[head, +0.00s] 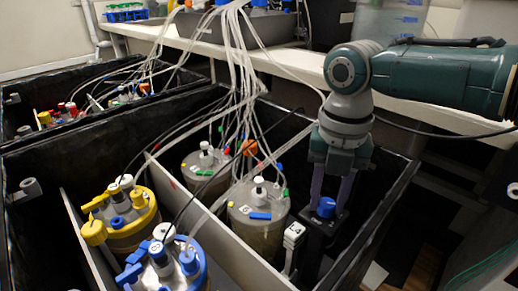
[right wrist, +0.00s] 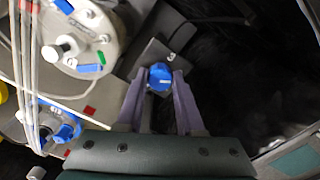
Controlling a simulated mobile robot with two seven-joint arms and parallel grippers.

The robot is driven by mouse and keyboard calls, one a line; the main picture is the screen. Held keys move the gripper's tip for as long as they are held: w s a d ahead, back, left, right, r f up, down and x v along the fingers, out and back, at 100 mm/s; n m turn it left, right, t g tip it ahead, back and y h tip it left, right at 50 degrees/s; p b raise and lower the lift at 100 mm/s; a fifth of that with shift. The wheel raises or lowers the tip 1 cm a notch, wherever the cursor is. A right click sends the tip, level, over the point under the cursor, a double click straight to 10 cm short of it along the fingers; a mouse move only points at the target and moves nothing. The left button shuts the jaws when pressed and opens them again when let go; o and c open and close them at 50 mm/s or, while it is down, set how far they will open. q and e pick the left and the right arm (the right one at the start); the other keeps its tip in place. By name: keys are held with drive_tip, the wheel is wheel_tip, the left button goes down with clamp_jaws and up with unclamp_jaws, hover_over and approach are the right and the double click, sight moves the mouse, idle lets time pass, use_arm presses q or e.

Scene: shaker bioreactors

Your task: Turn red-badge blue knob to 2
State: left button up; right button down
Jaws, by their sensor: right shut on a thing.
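The blue knob (head: 326,208) stands on a dark mount at the right end of the open black tank. My right gripper (head: 328,198) points down, with its two purple fingers closed on either side of the knob. In the right wrist view the knob (right wrist: 160,76) sits between the fingertips, with a short pale mark on its top. A grey plate (right wrist: 152,54) beside it carries a small light marking that I cannot read surely. No red badge is clear on the knob's mount; the fingers hide part of it. My left gripper is not in view.
A grey-lidded vessel (head: 259,210) with tubes stands left of the knob, close to a white numbered block (head: 292,236). Yellow-capped (head: 120,215) and blue-capped (head: 165,265) vessels stand beyond a divider (head: 215,240). The black tank wall (head: 372,225) rises at right.

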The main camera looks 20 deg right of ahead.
sight(327, 202)
drive_tip(key=shift+r, duration=0.1)
drive_tip(key=c, duration=0.5)
unclamp_jaws()
drive_tip(key=shift+c, duration=0.2)
wheel_tip(327, 202, up, 9)
drive_tip(key=p, duration=0.3)
drive_tip(key=shift+r, duration=0.4)
